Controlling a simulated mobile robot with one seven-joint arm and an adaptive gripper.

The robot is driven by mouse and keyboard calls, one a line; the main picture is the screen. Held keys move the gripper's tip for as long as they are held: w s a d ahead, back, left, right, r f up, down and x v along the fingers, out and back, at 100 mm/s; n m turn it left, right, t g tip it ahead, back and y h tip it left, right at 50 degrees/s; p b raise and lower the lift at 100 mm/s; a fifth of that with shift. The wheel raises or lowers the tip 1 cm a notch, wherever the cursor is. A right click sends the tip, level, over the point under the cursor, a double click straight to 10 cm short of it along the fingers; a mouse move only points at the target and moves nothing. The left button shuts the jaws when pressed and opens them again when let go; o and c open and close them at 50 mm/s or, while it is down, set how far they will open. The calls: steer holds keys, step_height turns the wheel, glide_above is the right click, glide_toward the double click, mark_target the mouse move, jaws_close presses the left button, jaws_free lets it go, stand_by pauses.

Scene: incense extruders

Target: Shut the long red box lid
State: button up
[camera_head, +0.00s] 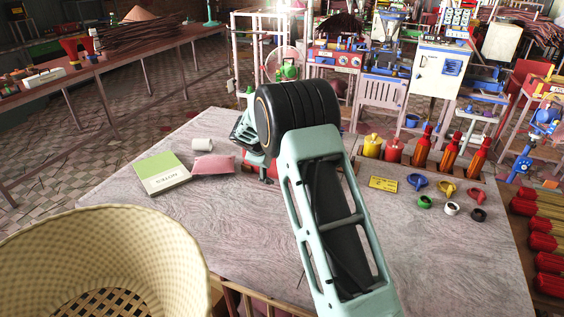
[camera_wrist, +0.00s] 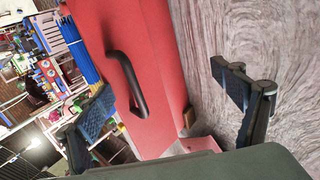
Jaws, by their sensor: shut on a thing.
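The long red box lid (camera_wrist: 155,75) with a dark curved handle (camera_wrist: 126,82) runs diagonally through the wrist view. In the head view only small red parts of the box (camera_head: 269,172) show, behind my wrist. My gripper (camera_wrist: 170,105) is at the lid with its two fingers well apart, one on each side of it. It is shut on the lid, though the contact spots are not clear. The right finger shows in front of the grey tabletop. The lid's angle and its far edge cannot be told, because my arm hides most of the box in the head view.
A wicker basket (camera_head: 100,235) is front left.

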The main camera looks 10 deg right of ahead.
steer(key=shift+s+f, duration=0.1)
steer(key=shift+f, duration=0.1)
steer(key=shift+c, duration=0.2)
steer(key=shift+w+d+r+p, duration=0.4)
steer(key=shift+w+d+p, duration=0.05)
steer(key=shift+w+p, duration=0.25)
steer(key=shift+w+d+r+p, duration=0.4)
steer(key=shift+w+d+p, duration=0.05)
steer(key=shift+w+p, duration=0.25)
steer(key=c, duration=0.8)
steer(key=shift+w+d, duration=0.15)
steer(key=shift+c, duration=1.3)
steer(key=shift+w, duration=0.1)
steer(key=shift+w+d+p, duration=0.3)
steer(key=shift+w, duration=0.15)
steer(key=shift+c, duration=1.1)
steer(key=shift+w, duration=0.1)
steer(key=shift+c, duration=0.2)
